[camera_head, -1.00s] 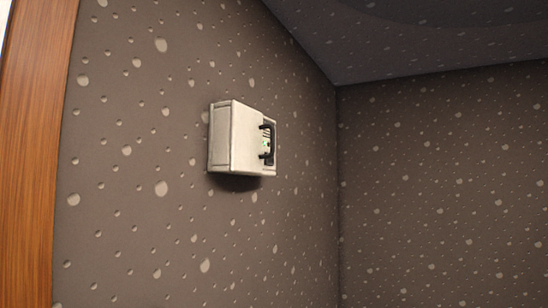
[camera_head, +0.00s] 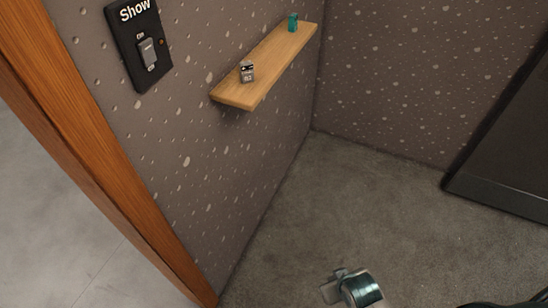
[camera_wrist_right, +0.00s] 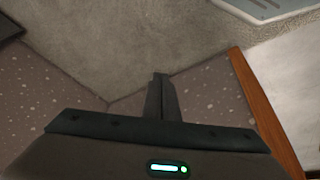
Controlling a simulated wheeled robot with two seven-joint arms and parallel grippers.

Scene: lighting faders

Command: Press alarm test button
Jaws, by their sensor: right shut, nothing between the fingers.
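No alarm test button shows in either view now. The white wall box with a black handle, seen earlier, is out of the head view. My right gripper (camera_head: 334,286) is low at the bottom of the head view, above the carpet and well below the shelf. In the right wrist view its fingers (camera_wrist_right: 161,78) are together, with nothing between them. My left gripper is not in view.
A black "Show" switch panel (camera_head: 127,53) is on the left wall. A wooden shelf (camera_head: 238,97) beside it holds a small labelled block (camera_head: 247,73) and a teal item (camera_head: 293,22). A dark panel (camera_head: 510,130) stands right. Carpet (camera_head: 350,205) is clear; a wooden post (camera_head: 90,150) edges the left.

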